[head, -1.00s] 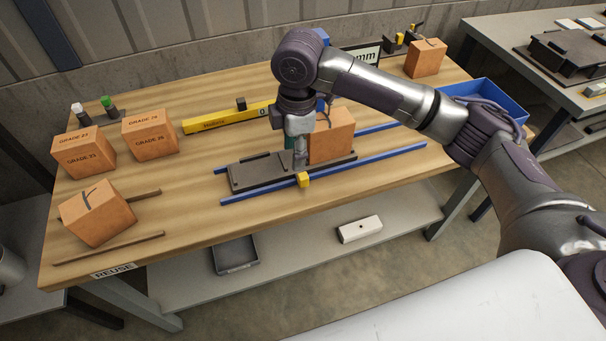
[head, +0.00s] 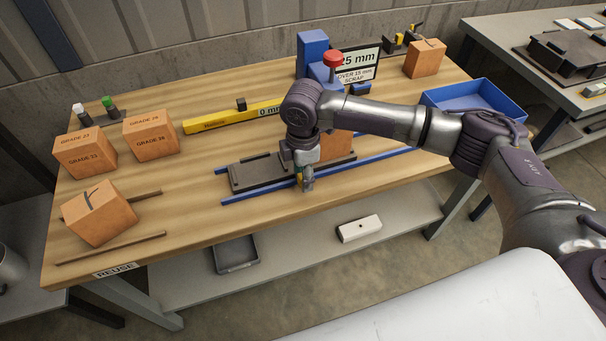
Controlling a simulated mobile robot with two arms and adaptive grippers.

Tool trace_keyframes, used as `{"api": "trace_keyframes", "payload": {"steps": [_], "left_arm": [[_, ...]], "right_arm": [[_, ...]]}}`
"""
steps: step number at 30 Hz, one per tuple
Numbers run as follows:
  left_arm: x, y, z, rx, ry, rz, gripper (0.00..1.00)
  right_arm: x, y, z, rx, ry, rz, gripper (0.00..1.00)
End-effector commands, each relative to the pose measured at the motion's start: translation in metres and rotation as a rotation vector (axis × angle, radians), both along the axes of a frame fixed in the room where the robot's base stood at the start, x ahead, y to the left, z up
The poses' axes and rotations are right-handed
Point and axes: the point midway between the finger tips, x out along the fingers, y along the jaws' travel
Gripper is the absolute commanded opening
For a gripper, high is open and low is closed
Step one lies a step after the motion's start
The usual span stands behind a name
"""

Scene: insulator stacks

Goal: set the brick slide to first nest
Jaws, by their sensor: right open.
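The brick slide (head: 252,176) is a dark plate lying across two blue rails (head: 242,199) near the middle of the bench. An orange brick (head: 341,146) stands on its right part, partly hidden by my right arm. My right gripper (head: 307,186) points down at the slide's front edge, over the front rail, where the slide's small yellow knob is. The gripper is open and hides most of the knob; whether the fingers straddle or touch it, I cannot tell. My left gripper is not in view.
A yellow scale bar (head: 215,122) marked 0 mm lies behind the slide, with a blue device with a red knob (head: 332,60) to its right. Several graded bricks (head: 85,153) stand at left. A blue tray (head: 470,96) sits at right.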

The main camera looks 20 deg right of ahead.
Motion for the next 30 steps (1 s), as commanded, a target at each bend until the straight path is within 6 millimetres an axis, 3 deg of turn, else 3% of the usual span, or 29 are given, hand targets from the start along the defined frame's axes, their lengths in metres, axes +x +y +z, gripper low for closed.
{"api": "trace_keyframes", "payload": {"steps": [12, 21, 30], "left_arm": [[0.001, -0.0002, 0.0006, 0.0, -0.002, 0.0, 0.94], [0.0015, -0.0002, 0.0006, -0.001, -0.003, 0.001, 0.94], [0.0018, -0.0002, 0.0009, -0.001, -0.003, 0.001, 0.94]], "right_arm": [[-0.0001, -0.0001, -0.0103, -0.001, -0.001, 0.001, 0.5], [-0.0001, -0.0001, -0.0099, 0.0, -0.001, 0.0, 0.02], [-0.0001, -0.0004, -0.0097, 0.0, 0.0, 0.0, 0.0]]}}
